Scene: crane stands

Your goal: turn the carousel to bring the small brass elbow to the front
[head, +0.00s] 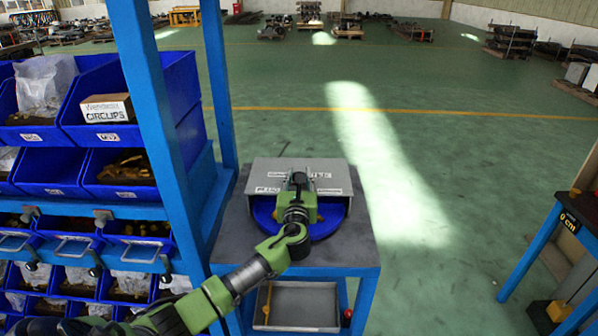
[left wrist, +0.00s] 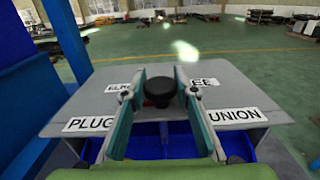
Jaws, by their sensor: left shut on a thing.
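The carousel has a grey labelled top (left wrist: 215,83) over a blue round base (head: 329,226) and stands on a small table. A black knob (left wrist: 160,90) rises from the middle of the top. My left gripper (head: 298,180) is over the carousel, its fingers shut on the knob from both sides. In the left wrist view, PLUG is near left, UNION near right; partly hidden labels reading like ELBOW and TEE are on the far side. The small brass elbow cannot be made out under the cover. My right gripper is not in view.
The dark table (head: 236,235) has blue legs and a grey tray (head: 305,306) below. A blue rack post (head: 150,100) and blue bins (head: 42,167) stand close on the left. Another blue-legged table (head: 572,222) is at the right edge. Green floor between is clear.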

